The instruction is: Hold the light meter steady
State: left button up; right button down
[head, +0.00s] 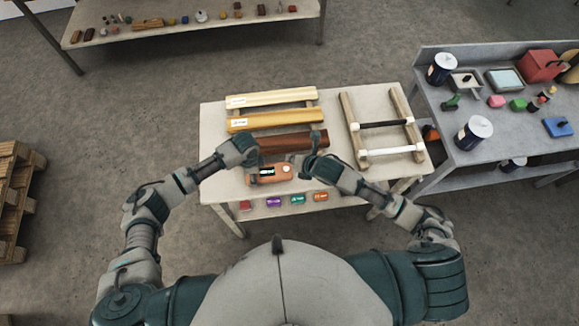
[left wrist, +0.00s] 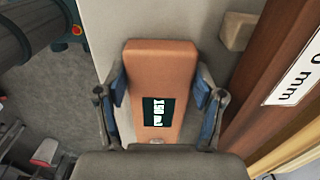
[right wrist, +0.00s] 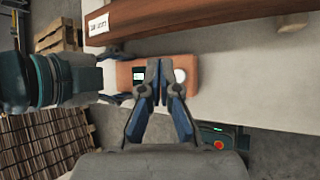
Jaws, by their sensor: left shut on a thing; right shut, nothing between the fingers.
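The light meter is an orange-brown box (head: 270,174) at the table's near edge, with a dark display and a pale round spot at one end. In the left wrist view the meter (left wrist: 160,65) lies between the fingers of my left gripper (left wrist: 160,88), which is shut on its two sides; the display shows white characters. My right gripper (right wrist: 153,68) is shut and empty, and its fingertips cover part of the meter (right wrist: 125,77) in the right wrist view, beside the round spot. I cannot tell whether the right fingertips touch it.
Yellow, ochre and red-brown boards (head: 290,142) lie behind the meter on the table (head: 335,125). A wooden rack with black and white bars (head: 390,153) stands to the right. Coloured blocks (head: 297,199) lie on a lower shelf. A grey bench (head: 505,140) with cans is at right.

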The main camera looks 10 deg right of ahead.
pick_arm(q)
jog(key=shift+f, duration=0.1)
pick_arm(e)
jog(key=shift+f, duration=1.9)
jog(key=shift+f, duration=0.1)
jog(key=shift+f, duration=0.25)
jog(key=shift+f, duration=0.5)
dwell(0.5)
jog(key=shift+r, duration=0.95)
jog(key=shift+r, duration=2.5)
